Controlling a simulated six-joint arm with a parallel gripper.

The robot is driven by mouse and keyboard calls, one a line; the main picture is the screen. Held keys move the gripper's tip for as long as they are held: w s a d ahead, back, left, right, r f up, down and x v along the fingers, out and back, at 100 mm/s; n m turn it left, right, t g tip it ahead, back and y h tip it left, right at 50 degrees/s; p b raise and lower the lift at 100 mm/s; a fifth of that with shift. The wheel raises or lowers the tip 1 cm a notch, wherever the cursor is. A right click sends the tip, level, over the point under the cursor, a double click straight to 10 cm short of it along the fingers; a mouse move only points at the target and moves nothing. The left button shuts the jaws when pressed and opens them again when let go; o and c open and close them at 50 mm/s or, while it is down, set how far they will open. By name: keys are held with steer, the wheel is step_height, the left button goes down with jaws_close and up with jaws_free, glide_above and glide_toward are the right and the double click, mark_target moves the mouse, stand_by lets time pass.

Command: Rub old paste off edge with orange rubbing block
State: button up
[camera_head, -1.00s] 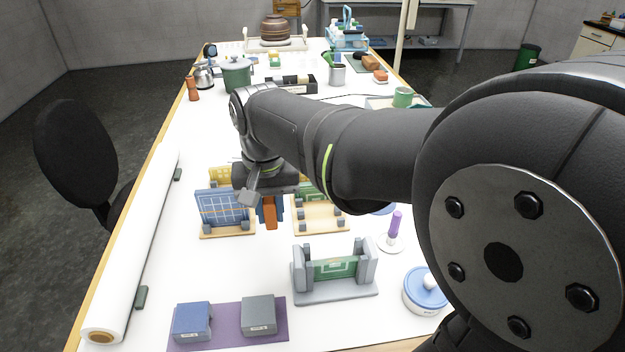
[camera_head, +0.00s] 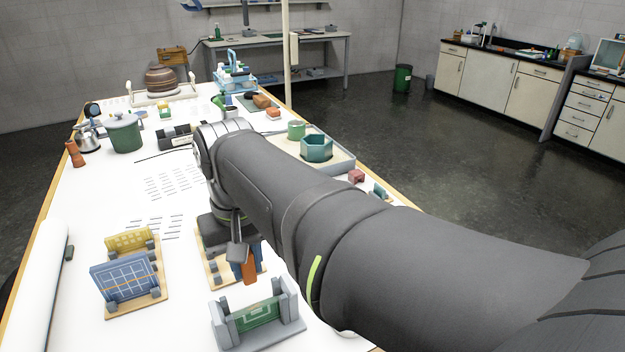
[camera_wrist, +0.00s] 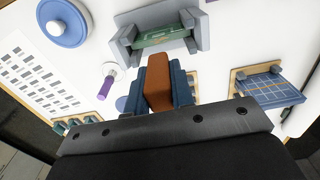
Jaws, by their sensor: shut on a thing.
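My gripper (camera_head: 243,264) is shut on the orange rubbing block (camera_head: 250,269), which points down. In the wrist view the block (camera_wrist: 158,84) sits between my blue fingers (camera_wrist: 158,92). Close to it in that view is a grey holder (camera_wrist: 120,42) with a green panel (camera_wrist: 165,37) upright between its posts. In the head view the green panel (camera_head: 258,316) is in front of my gripper, apart from the block. A blue panel with orange lines (camera_head: 125,279) stands in a wooden stand to the left. Old paste cannot be made out on any edge.
A yellow panel (camera_head: 128,240) stands behind the blue one. Another wooden stand (camera_head: 213,277) is partly hidden behind my gripper. The wrist view shows a purple-handled tool (camera_wrist: 105,88) and a round blue-lidded tub (camera_wrist: 65,22). A white roll (camera_head: 45,285) lies along the left table edge.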

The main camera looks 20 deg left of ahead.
steer(key=shift+f, duration=3.75)
steer(key=shift+f, duration=0.3)
steer(key=shift+s, duration=0.1)
steer(key=shift+s+a, duration=0.5)
steer(key=shift+a, duration=0.05)
steer(key=shift+w+d+f, duration=0.1)
steer(key=shift+w+d, duration=1.1)
steer(key=shift+d, duration=0.05)
steer(key=shift+s+a, duration=0.1)
steer(key=shift+s, duration=0.05)
steer(key=shift+s+a, duration=1.05)
steer(key=shift+a, duration=0.05)
